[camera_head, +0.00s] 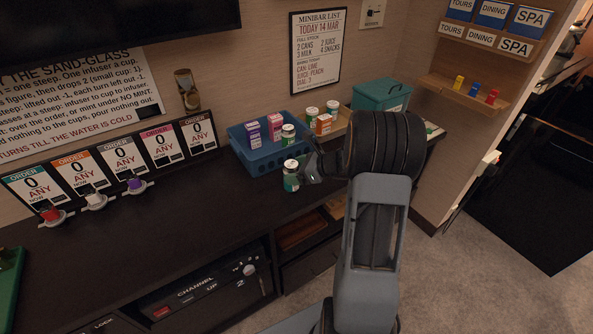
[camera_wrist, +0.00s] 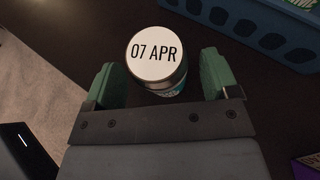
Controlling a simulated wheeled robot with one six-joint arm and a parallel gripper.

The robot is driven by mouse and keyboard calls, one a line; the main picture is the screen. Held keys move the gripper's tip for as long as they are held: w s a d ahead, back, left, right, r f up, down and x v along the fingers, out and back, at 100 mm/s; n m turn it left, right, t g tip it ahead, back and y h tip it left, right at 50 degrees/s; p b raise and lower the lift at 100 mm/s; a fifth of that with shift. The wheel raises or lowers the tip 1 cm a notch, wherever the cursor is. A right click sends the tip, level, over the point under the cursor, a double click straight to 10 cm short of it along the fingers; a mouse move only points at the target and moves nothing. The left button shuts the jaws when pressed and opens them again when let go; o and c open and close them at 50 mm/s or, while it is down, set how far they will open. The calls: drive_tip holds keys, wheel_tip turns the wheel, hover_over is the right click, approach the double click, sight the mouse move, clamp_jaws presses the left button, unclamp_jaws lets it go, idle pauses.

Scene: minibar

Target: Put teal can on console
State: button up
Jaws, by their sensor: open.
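A teal can (camera_head: 291,176) with a white lid stands upright on the dark console (camera_head: 190,215), in front of the blue basket. In the wrist view the can's lid (camera_wrist: 157,54) reads "07 APR". My gripper (camera_head: 308,170) is at the can in the head view. In the wrist view its two green fingers (camera_wrist: 160,80) are open, one on each side of the can, with a gap visible on both sides. The can's lower part is mostly hidden below its lid in the wrist view.
A blue basket (camera_head: 243,157) holding boxes and a can stands just behind. More cans and a carton (camera_head: 323,124) are on a wooden tray by a teal box (camera_head: 381,94). Order cards and coloured knobs (camera_head: 95,201) line the left; the console's middle is clear.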

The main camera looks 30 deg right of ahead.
drive_tip(key=shift+r, duration=0.3)
drive_tip(key=p+v, duration=0.1)
drive_tip(key=v, duration=1)
drive_tip(key=s+a+r+n+g+h, duration=0.1)
drive_tip(key=s+a+n+g+h, duration=0.2)
drive_tip(key=s+a+n, duration=0.4)
drive_tip(key=s+a+r+n+g+h, duration=0.1)
drive_tip(key=s+a+n+h, duration=0.4)
drive_tip(key=a+n, duration=0.6)
drive_tip(key=s+n+g, duration=0.1)
drive_tip(key=s+n, duration=0.1)
drive_tip(key=n, duration=0.7)
drive_tip(key=shift+s+r+g, duration=0.25)
drive_tip(key=shift+r+g, duration=0.05)
drive_tip(key=shift+g, duration=0.1)
drive_tip(key=shift+a, duration=0.1)
